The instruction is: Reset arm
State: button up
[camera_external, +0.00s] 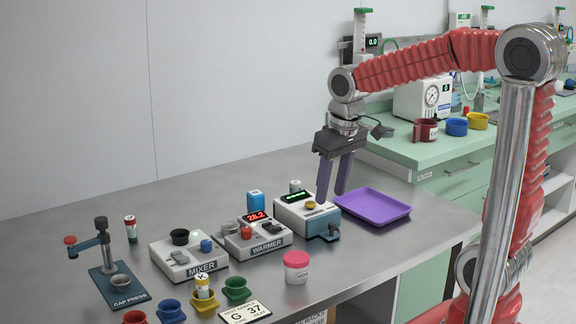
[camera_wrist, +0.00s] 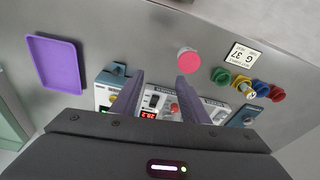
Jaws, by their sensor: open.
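My gripper (camera_external: 333,176) has two purple fingers. The red arm reaches in from the right of the external view and bends down at the wrist.
The bench holds a purple tray (camera_external: 372,207), a warmer (camera_external: 250,241), a mixer (camera_external: 188,260), a cap press (camera_external: 115,285), a pink-lidded jar (camera_external: 296,267) and several coloured cups. A green counter (camera_external: 430,148) stands at the right. The bench's back left is clear.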

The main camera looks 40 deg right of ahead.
jog(key=s+d+r+t, duration=0.1)
jog(key=s+d, duration=0.2)
jog(key=s, duration=0.3)
jog(key=s+d+r+m+t, duration=0.1)
jog(key=s+d+r+t, duration=0.1)
jog(key=s, duration=0.5)
jog(key=shift+s+d+r+m, duration=0.3)
jog(key=shift+d, duration=0.55)
